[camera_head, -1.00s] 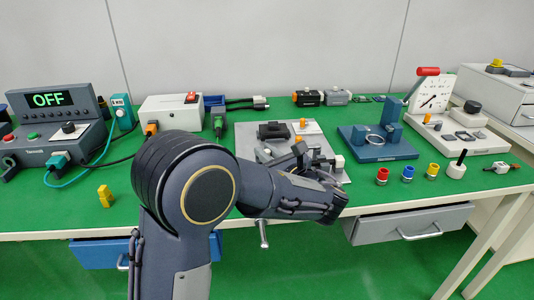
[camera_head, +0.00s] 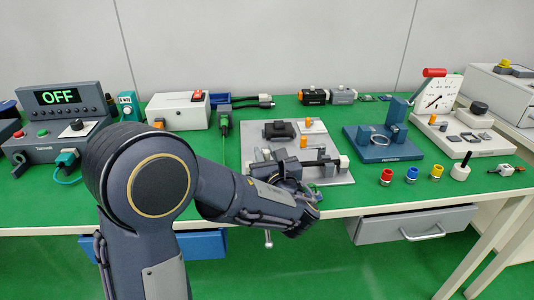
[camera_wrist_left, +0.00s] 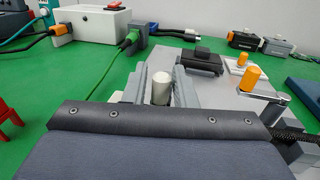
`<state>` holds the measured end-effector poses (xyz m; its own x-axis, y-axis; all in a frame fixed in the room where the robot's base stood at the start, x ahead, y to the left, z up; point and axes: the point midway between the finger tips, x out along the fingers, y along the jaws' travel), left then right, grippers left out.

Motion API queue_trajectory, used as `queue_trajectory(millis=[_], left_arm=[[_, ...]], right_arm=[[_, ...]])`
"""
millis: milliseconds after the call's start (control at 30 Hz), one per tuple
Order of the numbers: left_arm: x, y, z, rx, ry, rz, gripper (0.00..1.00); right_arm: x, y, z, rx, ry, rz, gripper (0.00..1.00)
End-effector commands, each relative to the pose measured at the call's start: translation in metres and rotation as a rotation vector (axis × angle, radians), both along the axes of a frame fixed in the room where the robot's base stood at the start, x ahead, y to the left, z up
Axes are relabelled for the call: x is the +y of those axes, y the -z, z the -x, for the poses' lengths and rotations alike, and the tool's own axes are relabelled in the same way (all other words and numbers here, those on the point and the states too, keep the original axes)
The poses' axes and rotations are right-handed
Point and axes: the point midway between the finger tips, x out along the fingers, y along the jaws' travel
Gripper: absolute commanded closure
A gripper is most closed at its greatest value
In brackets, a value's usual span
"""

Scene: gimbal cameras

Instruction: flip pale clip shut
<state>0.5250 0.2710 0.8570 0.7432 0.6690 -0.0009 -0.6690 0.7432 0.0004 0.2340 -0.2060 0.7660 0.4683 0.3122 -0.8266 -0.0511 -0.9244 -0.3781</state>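I cannot single out the pale clip with certainty. The grey fixture plate (camera_head: 255,140) carries a dark block, orange pegs and small metal parts. In the left wrist view a white cylinder (camera_wrist_left: 161,88) stands between two grey upright pieces, beyond the padded dark edge of my arm. My left gripper (camera_head: 287,178) is low over the front of the plate and hides parts there. My right gripper is not in view.
A white-ended bar (camera_head: 343,163) lies at the plate's right front. A blue fixture (camera_head: 384,151) stands to the right, with red, blue and yellow small parts in front. A white box (camera_head: 177,115) stands back left. A grey drawer (camera_head: 415,222) is under the front edge.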

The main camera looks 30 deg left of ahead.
Motion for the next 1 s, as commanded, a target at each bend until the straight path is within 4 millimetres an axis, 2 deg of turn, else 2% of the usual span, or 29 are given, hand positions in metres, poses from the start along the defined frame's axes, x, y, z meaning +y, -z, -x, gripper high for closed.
queue_trajectory(millis=[67,400,800,1000], left_arm=[[0.000,0.000,0.000,0.000,0.000,0.000,0.65],[-0.004,-0.001,0.003,0.000,0.002,0.000,0.64],[-0.045,-0.001,0.048,0.000,0.003,0.000,0.64],[-0.052,0.000,0.058,0.001,0.000,-0.001,0.64]], right_arm=[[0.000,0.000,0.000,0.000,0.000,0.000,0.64],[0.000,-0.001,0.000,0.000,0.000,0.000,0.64],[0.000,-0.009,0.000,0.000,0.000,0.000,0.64],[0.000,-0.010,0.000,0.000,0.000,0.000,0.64]])
